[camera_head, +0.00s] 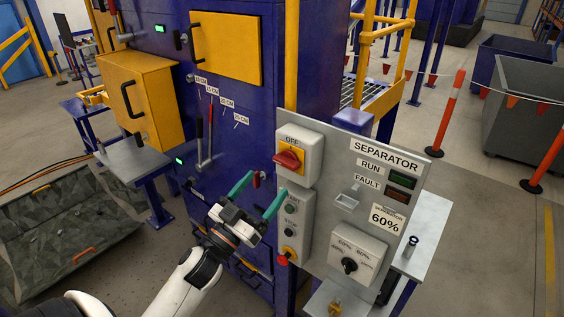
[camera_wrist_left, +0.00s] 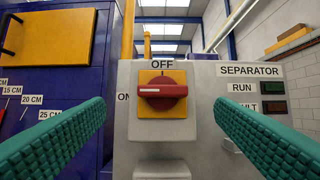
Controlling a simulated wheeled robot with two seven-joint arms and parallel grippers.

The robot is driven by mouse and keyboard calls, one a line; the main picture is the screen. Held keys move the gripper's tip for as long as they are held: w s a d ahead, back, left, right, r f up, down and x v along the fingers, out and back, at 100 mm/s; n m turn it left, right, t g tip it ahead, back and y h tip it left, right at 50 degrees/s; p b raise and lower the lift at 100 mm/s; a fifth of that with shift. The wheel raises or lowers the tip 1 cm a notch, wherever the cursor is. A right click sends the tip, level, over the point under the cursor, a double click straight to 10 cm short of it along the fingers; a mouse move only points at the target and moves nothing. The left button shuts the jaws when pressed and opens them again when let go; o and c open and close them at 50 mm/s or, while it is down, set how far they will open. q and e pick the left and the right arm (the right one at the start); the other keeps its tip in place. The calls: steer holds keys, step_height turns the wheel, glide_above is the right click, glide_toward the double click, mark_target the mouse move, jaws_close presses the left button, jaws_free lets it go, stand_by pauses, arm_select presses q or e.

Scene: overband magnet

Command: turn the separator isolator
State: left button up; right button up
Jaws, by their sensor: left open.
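The separator isolator (camera_head: 289,159) is a red handle on a yellow plate, on a grey box at the upper left of the grey separator panel (camera_head: 335,235). In the left wrist view the isolator handle (camera_wrist_left: 163,92) lies level, below the OFF label; an ON label shows partly at its left. My left gripper (camera_head: 269,182) is open, its teal fingers pointing at the box from the front and slightly below. In the left wrist view the fingers of my left gripper (camera_wrist_left: 160,102) stand either side of the handle, apart from it. My right gripper is not in view.
Below the isolator is a start box (camera_head: 293,222) with buttons and a red stop knob (camera_head: 282,260). A black rotary selector (camera_head: 349,265) sits lower right on the panel. A blue cabinet (camera_head: 240,110) with levers stands at the left.

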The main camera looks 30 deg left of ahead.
mark_target(282, 166)
arm_select(q)
steer(key=p+x, duration=0.1)
steer(key=x, duration=0.5)
steer(key=shift+d+r+p, duration=0.1)
steer(key=shift+d+p, duration=0.05)
steer(key=shift+p, duration=0.25)
steer(key=shift+w, duration=0.5)
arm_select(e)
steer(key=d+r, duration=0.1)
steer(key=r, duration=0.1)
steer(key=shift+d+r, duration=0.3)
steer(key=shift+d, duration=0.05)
arm_select(q)
steer(key=c, duration=1)
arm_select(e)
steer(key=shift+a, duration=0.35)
